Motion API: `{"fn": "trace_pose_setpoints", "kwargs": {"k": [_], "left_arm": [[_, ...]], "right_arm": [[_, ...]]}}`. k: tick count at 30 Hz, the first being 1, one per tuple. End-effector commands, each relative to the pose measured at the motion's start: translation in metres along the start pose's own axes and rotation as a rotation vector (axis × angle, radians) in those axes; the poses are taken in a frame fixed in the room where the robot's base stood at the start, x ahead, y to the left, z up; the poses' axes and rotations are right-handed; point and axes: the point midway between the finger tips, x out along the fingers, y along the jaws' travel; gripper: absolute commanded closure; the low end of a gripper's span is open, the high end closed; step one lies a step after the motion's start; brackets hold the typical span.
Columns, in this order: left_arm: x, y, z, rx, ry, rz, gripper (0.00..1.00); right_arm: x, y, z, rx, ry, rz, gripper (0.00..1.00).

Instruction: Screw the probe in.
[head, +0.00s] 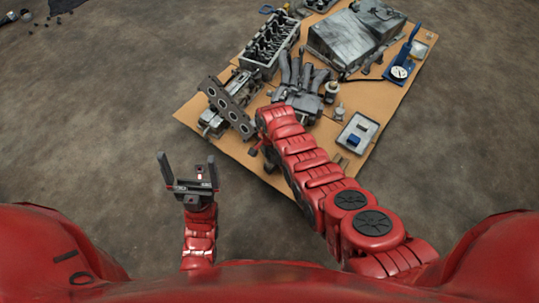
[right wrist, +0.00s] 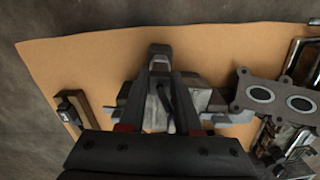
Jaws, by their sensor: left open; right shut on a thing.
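My right gripper (right wrist: 161,60) is over the cardboard, with its two dark fingers around a small grey part (right wrist: 160,88). This part looks like the probe, but its tip and any hole under it are hidden. Beneath it is a grey metal assembly (right wrist: 210,102); I cannot tell whether the held part touches it. In the head view my right forearm mostly covers this gripper. My left gripper (head: 187,160) is open and empty above the bare floor, left of the cardboard.
The cardboard sheet (head: 190,113) holds a flat plate with round holes (head: 228,105), a cylinder head (head: 270,45), a manifold (head: 298,75), a large grey cover (head: 357,40), a blue gauge tool (head: 402,65) and a small tray (head: 356,133).

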Motion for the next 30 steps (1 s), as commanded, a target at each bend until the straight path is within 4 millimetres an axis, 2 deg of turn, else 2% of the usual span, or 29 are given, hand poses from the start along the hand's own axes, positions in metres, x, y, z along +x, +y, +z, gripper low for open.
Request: {"fn": "trace_pose_setpoints", "kwargs": {"k": [1,2,5,17,23,30], "left_arm": [[0.001,0.0,0.0,0.0,0.0,0.0,0.0],[0.001,0.0,0.0,0.0,0.0,0.0,0.0],[0.001,0.0,0.0,0.0,0.0,0.0,0.0],[0.003,0.0,0.0,-0.001,-0.002,-0.002,0.0],[0.016,-0.001,0.0,-0.006,-0.014,-0.019,0.0],[0.033,-0.002,0.0,-0.011,-0.026,-0.035,0.0]], "right_arm": [[-0.003,-0.003,-0.003,0.002,0.006,-0.007,1.0],[-0.003,-0.003,-0.003,0.002,0.006,-0.007,0.62],[-0.003,-0.002,-0.002,0.001,0.004,-0.005,0.44],[-0.005,-0.001,-0.001,0.0,0.002,-0.003,0.43],[-0.03,0.0,0.0,-0.001,0.002,-0.003,0.43],[-0.085,-0.002,-0.001,-0.001,0.004,-0.008,0.43]]}}
